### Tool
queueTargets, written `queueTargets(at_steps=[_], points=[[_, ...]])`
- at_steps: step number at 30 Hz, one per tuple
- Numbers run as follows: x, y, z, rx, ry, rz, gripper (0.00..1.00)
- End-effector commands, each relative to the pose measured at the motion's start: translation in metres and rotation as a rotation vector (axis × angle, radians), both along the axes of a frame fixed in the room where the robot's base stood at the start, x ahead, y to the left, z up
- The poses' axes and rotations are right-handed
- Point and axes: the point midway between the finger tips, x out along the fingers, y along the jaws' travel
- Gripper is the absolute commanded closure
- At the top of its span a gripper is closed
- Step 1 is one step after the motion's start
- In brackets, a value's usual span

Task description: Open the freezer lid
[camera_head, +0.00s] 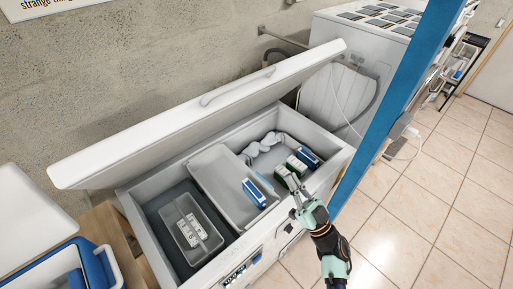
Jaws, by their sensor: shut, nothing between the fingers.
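The white chest freezer (143,239) stands against the concrete wall. My gripper (292,183) is at the front right rim of the freezer, shut and empty. It is apart from the lid. Whether it touches the rim or the items behind it cannot be told.
Inside the freezer are a clear tub (188,229), a blue carton (254,193), and other packs (307,157) near my gripper. A blue post (388,95) stands right of the freezer. A blue cooler (70,265) is at lower left. Tiled floor (440,195) is open at right.

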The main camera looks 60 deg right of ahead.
Motion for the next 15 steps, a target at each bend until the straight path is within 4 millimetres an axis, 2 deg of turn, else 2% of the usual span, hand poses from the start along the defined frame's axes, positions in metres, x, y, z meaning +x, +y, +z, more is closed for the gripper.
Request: queueTargets(at_steps=[4, 8, 15], points=[[0.0, 0.0, 0.004, 0.004, -0.007, 0.006, 1.0], [0.009, -0.003, 0.014, 0.003, -0.005, 0.006, 1.0], [0.046, -0.015, 0.043, 0.0, -0.004, 0.006, 1.0]])
